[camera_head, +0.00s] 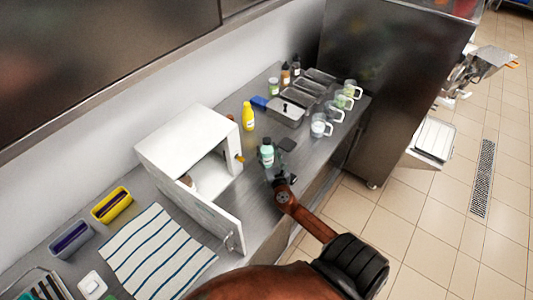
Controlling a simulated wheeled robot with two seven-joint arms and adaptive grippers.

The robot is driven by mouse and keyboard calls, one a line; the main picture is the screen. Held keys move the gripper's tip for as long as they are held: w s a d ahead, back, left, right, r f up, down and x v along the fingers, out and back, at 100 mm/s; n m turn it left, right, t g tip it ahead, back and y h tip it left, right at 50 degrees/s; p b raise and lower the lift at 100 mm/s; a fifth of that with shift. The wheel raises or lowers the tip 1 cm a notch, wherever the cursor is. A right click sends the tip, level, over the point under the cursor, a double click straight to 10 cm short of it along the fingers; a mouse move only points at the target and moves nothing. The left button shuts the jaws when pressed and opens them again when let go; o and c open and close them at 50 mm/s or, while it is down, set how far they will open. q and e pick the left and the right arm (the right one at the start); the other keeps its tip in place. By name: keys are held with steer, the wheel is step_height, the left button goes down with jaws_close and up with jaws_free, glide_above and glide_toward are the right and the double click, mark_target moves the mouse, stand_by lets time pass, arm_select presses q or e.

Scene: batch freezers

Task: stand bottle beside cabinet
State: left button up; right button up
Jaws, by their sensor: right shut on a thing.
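A mint-green bottle (267,153) with a dark cap is upright at the counter, right of the white cabinet (189,138). My right gripper (273,168) is shut on this bottle from the near side; its fingers partly hide the bottle's lower part, so I cannot tell whether its base touches the counter. The cabinet's door (212,221) hangs open toward the front, and something pale sits inside, mostly hidden. A yellow bottle (248,117) stands apart, behind the cabinet's right side. My left gripper is not in view.
Several clear mugs (321,126) and metal trays (287,112) stand farther right on the counter. A striped cloth (158,252) and a yellow bin (111,205) lie to the left. A large dark freezer (385,70) bounds the counter's far end.

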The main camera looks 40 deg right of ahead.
steer(key=shift+f, duration=0.2)
steer(key=shift+f, duration=0.15)
steer(key=o, duration=1.4)
steer(key=b+v, duration=0.1)
steer(key=v, duration=1.1)
